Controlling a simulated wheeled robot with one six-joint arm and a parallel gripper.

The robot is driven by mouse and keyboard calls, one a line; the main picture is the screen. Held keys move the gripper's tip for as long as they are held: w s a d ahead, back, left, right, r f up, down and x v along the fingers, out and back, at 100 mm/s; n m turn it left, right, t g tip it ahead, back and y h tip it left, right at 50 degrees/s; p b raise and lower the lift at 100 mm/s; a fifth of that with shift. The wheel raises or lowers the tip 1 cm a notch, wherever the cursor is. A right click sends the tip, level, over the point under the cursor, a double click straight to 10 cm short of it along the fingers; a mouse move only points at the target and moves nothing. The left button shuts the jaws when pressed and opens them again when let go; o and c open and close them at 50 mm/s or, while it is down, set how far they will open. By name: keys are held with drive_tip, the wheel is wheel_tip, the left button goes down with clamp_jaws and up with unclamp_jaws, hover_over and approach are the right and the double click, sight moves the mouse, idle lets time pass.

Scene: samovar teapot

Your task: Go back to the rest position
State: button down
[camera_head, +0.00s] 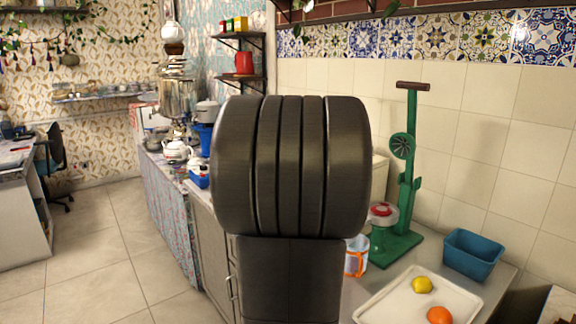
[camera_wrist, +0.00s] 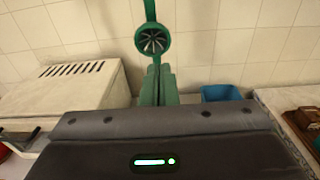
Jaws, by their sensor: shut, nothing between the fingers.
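My gripper's dark grey body (camera_wrist: 165,140) fills the bottom of the wrist view, with a green light on it. The body hides the finger ends. The gripper is shut and empty. In the head view my own dark arm stands large in the middle and hides the gripper. The green press (camera_head: 407,170), upright with a brown handle, stands on the counter to the right of the arm. It shows in the wrist view (camera_wrist: 153,40) beyond the gripper body, which overlaps its lower part.
A blue bin (camera_head: 473,254) stands right of the press. A white tray (camera_head: 385,307) holds a lemon (camera_head: 422,284) and an orange (camera_head: 439,315). An orange-and-white mug (camera_head: 356,256) is beside my arm. A samovar (camera_head: 175,97) and teapot (camera_head: 176,150) stand further back. Open floor (camera_head: 95,270) lies left.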

wheel_tip(320, 180, down, 6)
drive_tip(key=s+a+t+h+b, duration=0.1)
drive_tip(key=a+b, duration=0.1)
drive_tip(key=b, duration=0.4)
drive_tip(key=shift+s+a+f+h+b, duration=0.15)
drive_tip(key=shift+s+f+h+b, duration=0.1)
drive_tip(key=shift+s+h+b, duration=0.15)
